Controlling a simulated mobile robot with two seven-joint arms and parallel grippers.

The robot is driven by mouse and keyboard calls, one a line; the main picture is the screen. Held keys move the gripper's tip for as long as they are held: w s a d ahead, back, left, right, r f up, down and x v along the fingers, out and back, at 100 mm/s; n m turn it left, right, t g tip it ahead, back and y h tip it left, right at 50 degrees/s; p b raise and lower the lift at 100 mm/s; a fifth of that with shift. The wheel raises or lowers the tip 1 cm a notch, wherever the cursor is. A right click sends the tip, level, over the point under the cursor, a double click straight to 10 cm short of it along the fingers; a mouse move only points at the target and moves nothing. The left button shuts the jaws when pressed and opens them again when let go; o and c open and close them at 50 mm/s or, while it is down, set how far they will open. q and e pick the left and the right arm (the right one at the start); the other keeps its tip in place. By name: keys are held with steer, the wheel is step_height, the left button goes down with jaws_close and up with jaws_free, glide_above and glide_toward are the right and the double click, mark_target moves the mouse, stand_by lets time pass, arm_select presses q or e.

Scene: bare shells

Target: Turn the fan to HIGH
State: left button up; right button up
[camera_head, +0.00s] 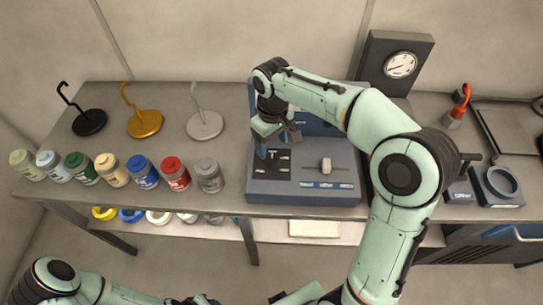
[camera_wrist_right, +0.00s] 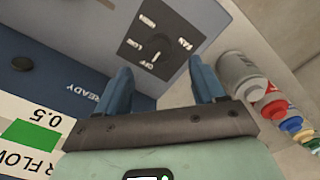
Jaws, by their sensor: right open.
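The fan control is a dark panel (camera_wrist_right: 135,50) on a blue-grey console (camera_head: 335,190). In the right wrist view its round dark knob (camera_wrist_right: 165,34) sits among the labels FAN, OFF, LOW and HIGH. A white pointer line on the knob points toward OFF. In the head view the panel (camera_head: 280,172) is partly covered by my right gripper (camera_head: 275,143). In the wrist view the open blue fingers (camera_wrist_right: 160,76) are spread just short of the knob, with nothing between them. Of my left arm only links show at the bottom left; its gripper is not visible.
A grey slider block (camera_head: 325,167) stands on the console right of the panel. Several paint cans (camera_head: 175,174) line the table's front left, with hooked stands (camera_head: 144,122) behind. A gauge box (camera_head: 400,65) stands behind. A grey ring holder (camera_head: 498,186) is at right.

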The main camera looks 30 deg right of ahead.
mark_target(272, 159)
step_height(272, 159, down, 7)
steer(key=shift+w+f+b, duration=0.1)
steer(key=shift+b, duration=0.2)
steer(key=c, duration=1.1)
